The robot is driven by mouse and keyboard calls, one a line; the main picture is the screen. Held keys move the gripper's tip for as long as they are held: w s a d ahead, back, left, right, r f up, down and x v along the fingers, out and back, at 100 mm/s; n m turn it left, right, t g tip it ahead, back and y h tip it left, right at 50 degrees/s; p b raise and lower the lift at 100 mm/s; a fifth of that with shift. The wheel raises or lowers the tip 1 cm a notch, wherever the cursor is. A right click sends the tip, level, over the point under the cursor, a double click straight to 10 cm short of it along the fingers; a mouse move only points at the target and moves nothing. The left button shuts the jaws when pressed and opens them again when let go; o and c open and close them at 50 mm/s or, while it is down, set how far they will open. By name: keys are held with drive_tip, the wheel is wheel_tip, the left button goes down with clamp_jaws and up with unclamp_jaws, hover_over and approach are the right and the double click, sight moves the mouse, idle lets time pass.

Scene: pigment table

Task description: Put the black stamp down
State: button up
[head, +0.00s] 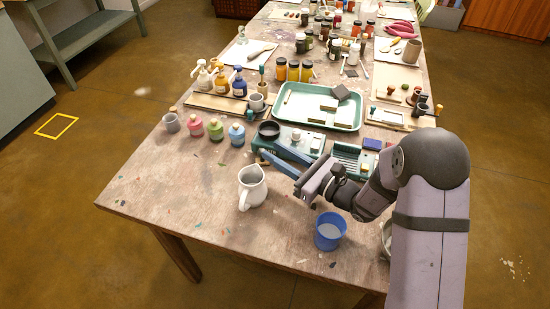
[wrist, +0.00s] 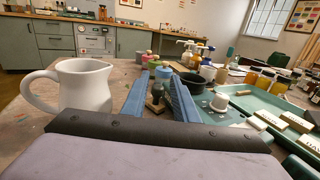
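A small dark stamp-like object with a brownish base (wrist: 155,98) shows between my two blue fingers in the wrist view. It looks like the black stamp and appears upright, but I cannot tell whether it stands on the table or how far past the fingers it is. My gripper (head: 268,150) is low over the table, left of the green-blue case. Its fingers are apart, with a visible gap in the wrist view (wrist: 160,80), and they do not look closed on anything. In the head view I cannot make out the stamp near the fingers.
A white pitcher (head: 252,188) stands close in front of the fingers, and a blue cup (head: 329,232) sits below my wrist. A black bowl (head: 268,130), a green tray (head: 290,112) and several paint jars (head: 216,130) lie beyond. The table's left front (head: 165,190) is clear.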

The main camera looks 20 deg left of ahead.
drive_tip(key=shift+r, duration=1.95)
drive_tip(key=o, duration=0.3)
drive_tip(key=shift+o, duration=0.2)
drive_tip(key=shift+r, duration=0.1)
